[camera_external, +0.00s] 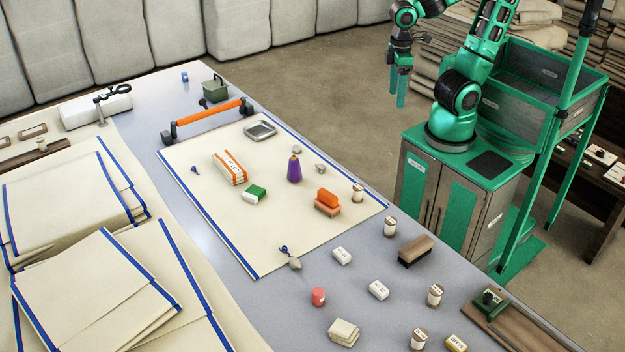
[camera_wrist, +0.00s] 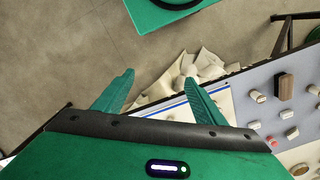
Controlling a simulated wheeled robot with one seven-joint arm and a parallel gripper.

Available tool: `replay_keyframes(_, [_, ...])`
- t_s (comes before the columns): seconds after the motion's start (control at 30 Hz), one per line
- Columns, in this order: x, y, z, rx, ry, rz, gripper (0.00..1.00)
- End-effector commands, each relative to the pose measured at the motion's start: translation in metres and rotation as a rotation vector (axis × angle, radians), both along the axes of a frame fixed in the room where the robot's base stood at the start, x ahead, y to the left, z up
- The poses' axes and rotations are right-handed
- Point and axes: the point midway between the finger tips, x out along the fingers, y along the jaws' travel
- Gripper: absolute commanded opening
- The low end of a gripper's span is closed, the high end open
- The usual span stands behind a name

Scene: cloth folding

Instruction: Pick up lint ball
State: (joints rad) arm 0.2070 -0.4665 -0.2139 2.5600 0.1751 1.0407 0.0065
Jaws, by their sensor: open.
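My gripper (camera_external: 400,86) hangs open and empty beyond the far side of the table, in front of my base. In the wrist view, my gripper (camera_wrist: 158,77) shows its two green fingers apart, with floor and a crumpled pale cloth behind them. I cannot tell for sure which item is the lint ball. Candidates are a small grey lump (camera_external: 321,168) right of the purple cone and a smaller pale lump (camera_external: 297,150) behind it, both on the cream cloth (camera_external: 220,215). My gripper is well away from both.
On the cloth stand a purple cone (camera_external: 294,170), a striped bundle (camera_external: 229,168), an orange-topped brush (camera_external: 327,202) and a metal tray (camera_external: 260,130). An orange-handled bar (camera_external: 207,116) stands at its back edge. Spools, a brown brush (camera_external: 415,250) and blocks crowd the right front.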

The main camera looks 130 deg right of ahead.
Motion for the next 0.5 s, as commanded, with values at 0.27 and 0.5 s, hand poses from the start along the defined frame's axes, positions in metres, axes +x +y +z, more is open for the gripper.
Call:
replay_keyframes(0.27, [0.0000,0.0000,0.0000,0.000,0.000,0.000,0.44])
replay_keyframes(0.5, [-0.0089,-0.0007,0.0052,-0.001,-0.013,-0.010,0.44])
